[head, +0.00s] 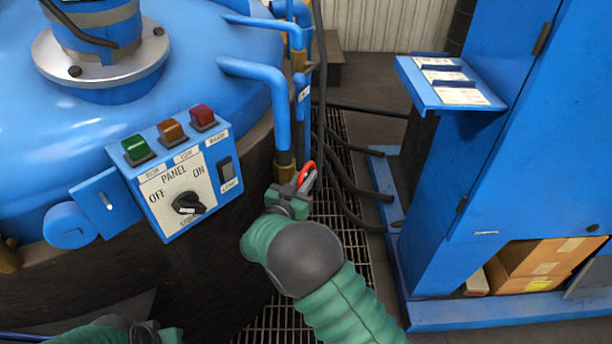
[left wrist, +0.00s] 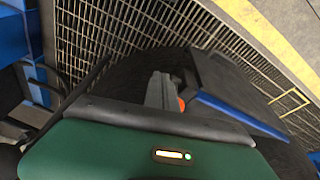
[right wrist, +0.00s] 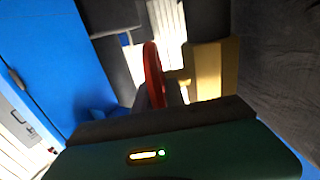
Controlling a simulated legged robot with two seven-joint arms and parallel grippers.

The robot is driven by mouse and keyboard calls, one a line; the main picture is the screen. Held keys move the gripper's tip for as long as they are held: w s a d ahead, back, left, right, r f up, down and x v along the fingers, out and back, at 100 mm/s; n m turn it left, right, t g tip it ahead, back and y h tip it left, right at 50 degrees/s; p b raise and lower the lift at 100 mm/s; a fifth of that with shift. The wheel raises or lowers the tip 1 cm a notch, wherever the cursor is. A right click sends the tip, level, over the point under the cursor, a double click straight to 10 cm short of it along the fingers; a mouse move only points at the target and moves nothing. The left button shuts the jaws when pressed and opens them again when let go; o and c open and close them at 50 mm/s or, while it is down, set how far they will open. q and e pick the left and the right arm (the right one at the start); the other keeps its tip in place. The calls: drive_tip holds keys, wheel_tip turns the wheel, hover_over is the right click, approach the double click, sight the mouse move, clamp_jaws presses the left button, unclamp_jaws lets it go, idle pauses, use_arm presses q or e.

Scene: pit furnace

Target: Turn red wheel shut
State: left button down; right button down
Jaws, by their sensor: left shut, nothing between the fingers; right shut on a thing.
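The red wheel (head: 307,172) sits low on the pipework right of the panel in the head view. Only part of its rim shows. It also shows edge-on in the right wrist view (right wrist: 153,75), rising between the fingers. My right gripper (head: 304,184) is shut on the wheel's rim; its fingers hide part of it. My left gripper is at the bottom left of the head view, mostly out of frame. In the left wrist view its fingers (left wrist: 165,92) are shut and empty above the floor grating.
A blue control panel (head: 176,178) with a black knob and three coloured buttons stands left of the wheel. Blue pipes (head: 283,110) rise behind it. Black hoses (head: 350,180) lie on the grating. A blue cabinet (head: 500,140) stands at the right.

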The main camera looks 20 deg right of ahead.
drive_tip(key=shift+w+d+r+g+y+p, duration=0.15)
drive_tip(key=shift+g+y+p, duration=0.9)
drive_tip(key=shift+p, duration=3.1)
drive_tip(key=shift+a+r+g+y+p, duration=0.1)
drive_tip(key=shift+g+y+p, duration=0.9)
drive_tip(key=shift+p, duration=3.15)
drive_tip(key=shift+f+g+p, duration=0.25)
drive_tip(key=shift+f+p, duration=0.05)
drive_tip(key=shift+p, duration=0.3)
drive_tip(key=c, duration=1.8)
unclamp_jaws()
drive_tip(key=o, duration=0.4)
drive_tip(key=shift+w+f, duration=0.1)
drive_tip(key=shift+f, duration=0.05)
drive_tip(key=shift+s+r, duration=0.2)
drive_tip(key=shift+r, duration=0.05)
drive_tip(key=p+v, duration=0.2)
drive_tip(key=v, duration=1.4)
drive_tip(key=shift+r, duration=0.15)
